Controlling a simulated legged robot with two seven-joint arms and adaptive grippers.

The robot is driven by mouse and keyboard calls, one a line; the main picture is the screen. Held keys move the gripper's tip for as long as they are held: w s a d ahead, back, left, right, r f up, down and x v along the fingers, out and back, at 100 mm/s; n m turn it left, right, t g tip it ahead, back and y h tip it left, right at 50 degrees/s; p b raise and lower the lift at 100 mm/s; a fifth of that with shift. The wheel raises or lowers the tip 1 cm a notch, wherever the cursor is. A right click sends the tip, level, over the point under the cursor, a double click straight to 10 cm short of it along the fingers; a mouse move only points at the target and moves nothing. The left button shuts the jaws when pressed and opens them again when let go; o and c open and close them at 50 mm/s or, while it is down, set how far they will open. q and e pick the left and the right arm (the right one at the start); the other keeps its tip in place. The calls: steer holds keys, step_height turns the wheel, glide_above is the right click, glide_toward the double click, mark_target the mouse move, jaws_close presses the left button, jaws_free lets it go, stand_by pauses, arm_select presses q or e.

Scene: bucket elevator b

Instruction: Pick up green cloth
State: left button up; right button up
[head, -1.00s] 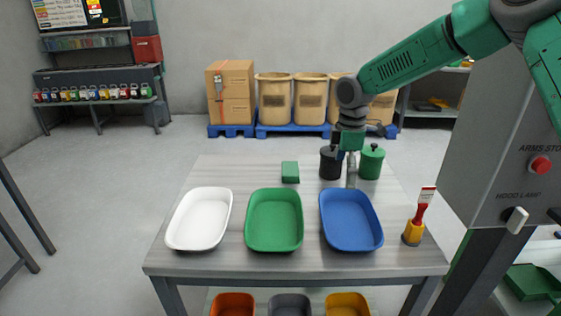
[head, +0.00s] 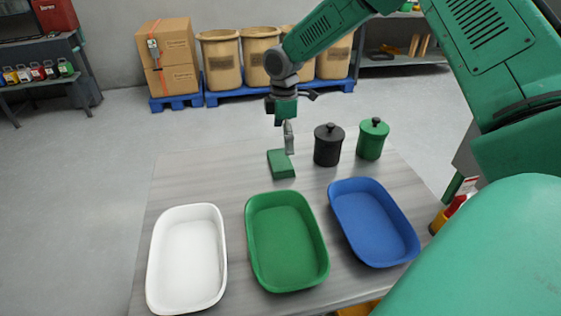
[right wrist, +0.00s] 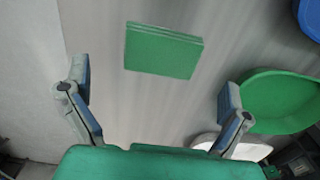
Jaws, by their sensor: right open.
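The green cloth (head: 280,164) is a folded, flat rectangle lying on the grey table behind the green tray. It also shows in the right wrist view (right wrist: 163,51), ahead of the fingers and between their lines. My right gripper (head: 289,138) is above the cloth in the head view, pointing down. In the right wrist view its two fingers (right wrist: 157,105) are spread wide with nothing between them, and the cloth lies apart from them. My left gripper is in neither view.
A white tray (head: 187,258), a green tray (head: 287,243) and a blue tray (head: 373,222) stand along the table's front. A black lidded jar (head: 328,146) and a green lidded jar (head: 372,140) stand right of the cloth. The table (head: 185,178) left of the cloth is clear.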

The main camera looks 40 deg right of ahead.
mark_target(279, 159)
steer(key=shift+a+f, duration=0.15)
steer(key=shift+f, duration=0.65)
steer(key=shift+a+f, duration=0.65)
steer(key=shift+f, duration=0.05)
steer(key=f, duration=0.4)
steer(key=shift+d+f, duration=0.25)
steer(key=shift+d, duration=0.15)
steer(key=shift+w+d+f, duration=0.1)
steer(key=shift+d+f, duration=0.15)
steer(key=shift+d, duration=0.05)
steer(key=shift+a+r, duration=0.15)
steer(key=shift+a, duration=0.05)
steer(key=c, duration=0.6)
steer(key=shift+a+r, duration=0.1)
steer(key=shift+a, duration=0.3)
steer(key=shift+c, duration=1.2)
steer(key=r, duration=0.9)
steer(key=shift+d+r, duration=0.1)
steer(key=shift+d, duration=0.15)
steer(key=shift+a+r, duration=0.2)
steer(key=shift+r, duration=0.2)
